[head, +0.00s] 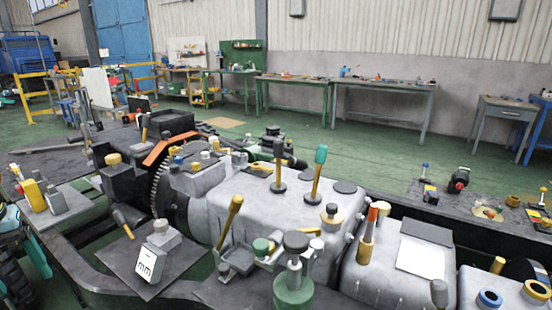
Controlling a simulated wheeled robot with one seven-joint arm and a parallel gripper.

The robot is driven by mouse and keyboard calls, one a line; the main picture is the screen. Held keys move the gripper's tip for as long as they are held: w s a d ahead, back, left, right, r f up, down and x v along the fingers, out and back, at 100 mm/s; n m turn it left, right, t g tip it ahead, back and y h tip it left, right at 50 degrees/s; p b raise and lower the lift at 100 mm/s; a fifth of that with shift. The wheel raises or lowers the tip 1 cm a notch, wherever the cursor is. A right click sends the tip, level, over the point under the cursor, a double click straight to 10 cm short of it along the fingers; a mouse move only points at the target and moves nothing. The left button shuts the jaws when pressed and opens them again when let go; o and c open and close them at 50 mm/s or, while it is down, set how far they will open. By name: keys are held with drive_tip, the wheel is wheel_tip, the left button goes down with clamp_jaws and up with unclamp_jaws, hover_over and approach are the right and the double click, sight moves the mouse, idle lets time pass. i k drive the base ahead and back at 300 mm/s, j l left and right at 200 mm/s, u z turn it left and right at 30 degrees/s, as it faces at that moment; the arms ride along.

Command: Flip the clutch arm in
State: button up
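I cannot tell for certain which part is the clutch arm. A yellow lever (229,220) leans up and right from a grey bracket beside the grey gearbox housing (265,215). A dark-gripped lever (122,222) leans left on a dark plate, near a toothed flywheel (160,190).
A grey block with a white "mm" label (151,262) sits on the dark plate. A green-and-grey knobbed post (294,275) stands in front. The dark chassis rail (455,225) runs along the right with small parts on it. Green floor is open behind, before the workbenches (385,88).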

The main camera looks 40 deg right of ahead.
sight(236, 202)
drive_tip(key=i+l+z, duration=0.1)
drive_tip(key=z, duration=0.85)
drive_tip(key=i+j, duration=0.05)
drive_tip(key=i, duration=0.05)
